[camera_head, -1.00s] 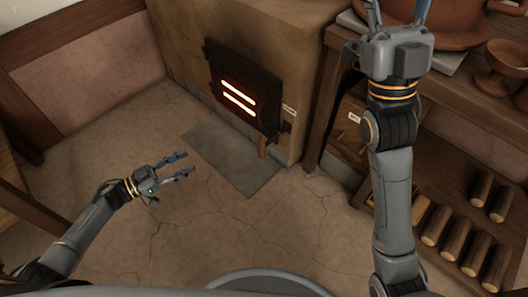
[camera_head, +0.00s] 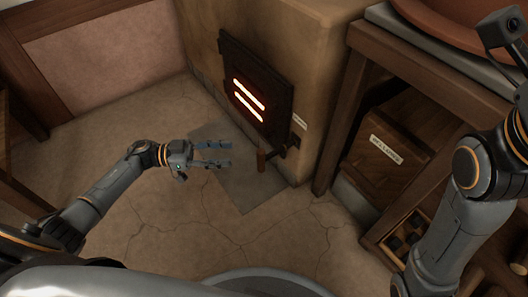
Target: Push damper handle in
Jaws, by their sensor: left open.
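The damper handle (camera_head: 261,160) is a small upright wooden grip on a dark rod at the lower right of the stove (camera_head: 312,60), below a small white label (camera_head: 299,122). It stands out from the stove's front. My left gripper (camera_head: 228,154) is open and empty, its fingers pointing right towards the handle. In the picture a short gap lies between the fingertips and the handle; the gap in depth is hard to tell. My right arm reaches up along the right edge, with its fingers out of the picture.
The dark stove door (camera_head: 256,90) has two glowing slots, just above my left gripper. A grey floor plate (camera_head: 240,190) lies before the stove. A wooden bench with a labelled drawer box (camera_head: 385,155) stands right of the stove. The cracked floor at left is clear.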

